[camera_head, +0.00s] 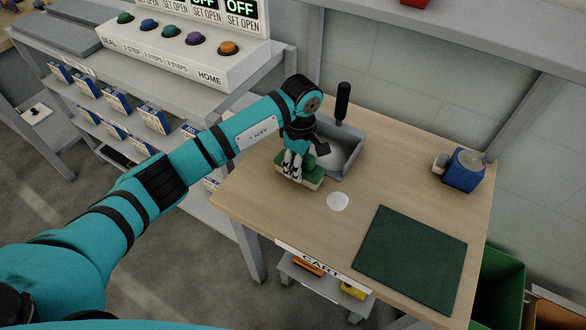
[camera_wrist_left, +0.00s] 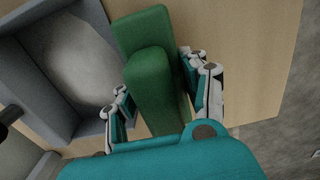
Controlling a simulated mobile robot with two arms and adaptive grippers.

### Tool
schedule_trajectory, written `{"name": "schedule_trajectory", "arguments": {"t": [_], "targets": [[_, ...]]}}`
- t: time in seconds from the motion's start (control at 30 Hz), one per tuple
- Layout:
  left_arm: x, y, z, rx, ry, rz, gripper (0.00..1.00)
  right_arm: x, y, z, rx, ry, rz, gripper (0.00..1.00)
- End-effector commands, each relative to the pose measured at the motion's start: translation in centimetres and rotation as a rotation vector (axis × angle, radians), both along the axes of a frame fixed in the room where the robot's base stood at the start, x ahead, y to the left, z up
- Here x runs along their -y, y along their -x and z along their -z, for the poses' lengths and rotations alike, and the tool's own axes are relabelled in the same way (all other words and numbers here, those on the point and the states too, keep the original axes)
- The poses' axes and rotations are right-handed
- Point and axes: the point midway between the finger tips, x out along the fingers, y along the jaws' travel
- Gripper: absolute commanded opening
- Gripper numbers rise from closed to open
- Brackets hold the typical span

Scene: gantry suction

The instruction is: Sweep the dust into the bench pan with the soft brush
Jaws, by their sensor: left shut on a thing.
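My left gripper (camera_head: 293,165) is shut on the soft brush (camera_head: 312,181), which has a green body and a pale lower edge. In the left wrist view the green brush (camera_wrist_left: 152,85) sits between my left fingers (camera_wrist_left: 160,92). The grey bench pan (camera_head: 350,162) with a black upright handle (camera_head: 342,101) lies just behind the brush. A pale grey patch covers the pan's floor, also seen in the wrist view (camera_wrist_left: 75,55). A round whitish dust patch (camera_head: 338,201) lies on the wooden bench, in front of the brush and to its right. My right gripper is not in view.
A dark green mat (camera_head: 412,258) covers the bench's front right. A blue box-like device (camera_head: 464,170) stands at the back right. A control panel with coloured buttons (camera_head: 180,40) stands at the left. Bare wood (camera_head: 400,180) lies right of the pan.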

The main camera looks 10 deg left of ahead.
Motion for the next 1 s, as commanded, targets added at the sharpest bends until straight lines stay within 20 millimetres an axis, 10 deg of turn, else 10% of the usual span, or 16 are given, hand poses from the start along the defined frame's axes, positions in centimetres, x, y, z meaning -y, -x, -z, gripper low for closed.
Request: {"name": "schedule_trajectory", "arguments": {"t": [0.57,1.0], "targets": [[1.5,-0.9,-0.1,-0.001,0.001,0.000,0.00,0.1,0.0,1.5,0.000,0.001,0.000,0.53],[1.4,-1.0,-5.4,0.002,-0.001,0.000,0.00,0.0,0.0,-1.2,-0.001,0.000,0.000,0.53]]}}
